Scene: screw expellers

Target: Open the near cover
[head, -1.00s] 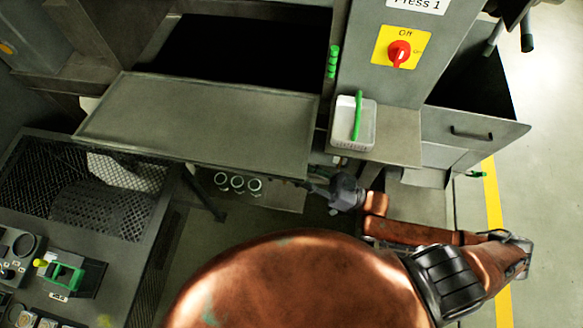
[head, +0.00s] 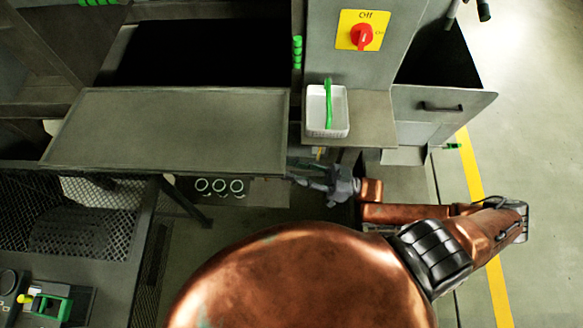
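A wide flat grey panel (head: 170,130) juts out level below a dark opening in the machine; it looks like a cover swung down, but I cannot tell for sure that it is the near cover. My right gripper (head: 300,181) is at the panel's front right corner, level with or just below its edge. I cannot tell whether it touches the panel. Its fingers are small and dark, and whether they are open or shut is unclear. My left gripper is not in view.
A white tray (head: 315,124) with a green-handled tool (head: 329,103) sits on a ledge right of the panel. A red switch (head: 361,37) is above it. An open bin (head: 440,106) stands at right. Mesh guarding (head: 70,215) is at left. Floor at far right is clear.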

